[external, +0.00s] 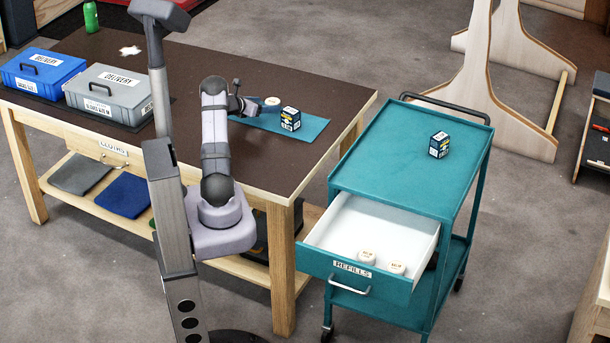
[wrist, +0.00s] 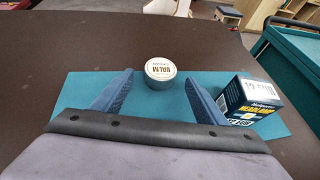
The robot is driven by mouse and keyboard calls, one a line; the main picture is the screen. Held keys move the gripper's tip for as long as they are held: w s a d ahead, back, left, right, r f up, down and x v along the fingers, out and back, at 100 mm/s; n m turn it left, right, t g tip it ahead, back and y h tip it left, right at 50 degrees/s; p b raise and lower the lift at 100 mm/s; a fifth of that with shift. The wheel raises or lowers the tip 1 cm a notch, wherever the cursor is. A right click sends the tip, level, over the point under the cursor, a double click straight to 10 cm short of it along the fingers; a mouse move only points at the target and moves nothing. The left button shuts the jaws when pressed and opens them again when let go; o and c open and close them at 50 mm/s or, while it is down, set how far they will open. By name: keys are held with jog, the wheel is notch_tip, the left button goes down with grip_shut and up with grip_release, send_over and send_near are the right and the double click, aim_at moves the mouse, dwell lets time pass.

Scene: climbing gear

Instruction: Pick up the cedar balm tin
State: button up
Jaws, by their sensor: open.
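A round, pale-topped balm tin (wrist: 161,72) sits on the teal mat (wrist: 75,95) near its far edge in the wrist view. Its label reads "BALM"; the smaller word is too small to read surely. It also shows in the external view (external: 272,101). My gripper (wrist: 160,79) is open and empty, its two blue fingers apart, with the tin just ahead between the lines of the fingertips. In the external view my gripper (external: 254,105) is low over the mat, left of the tin. No contact with the tin shows.
A dark headlamp box (wrist: 252,98) stands on the mat, right of my right finger. Two similar round tins (external: 368,257) (external: 397,267) lie in the open "REFILLS" drawer (external: 340,232). Another box (external: 439,144) stands on the teal cart (external: 385,150). Delivery bins (external: 42,72) stand at the table's left.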

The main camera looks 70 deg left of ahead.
aim_at(270, 106)
jog(key=shift+p+x, duration=0.35)
jog(key=shift+x, duration=1.45)
jog(key=c, duration=1.1)
jog(key=shift+c, duration=0.2)
jog(key=shift+r, duration=0.2)
notch_tip(270, 106, up, 10)
jog(key=shift+f, duration=0.1)
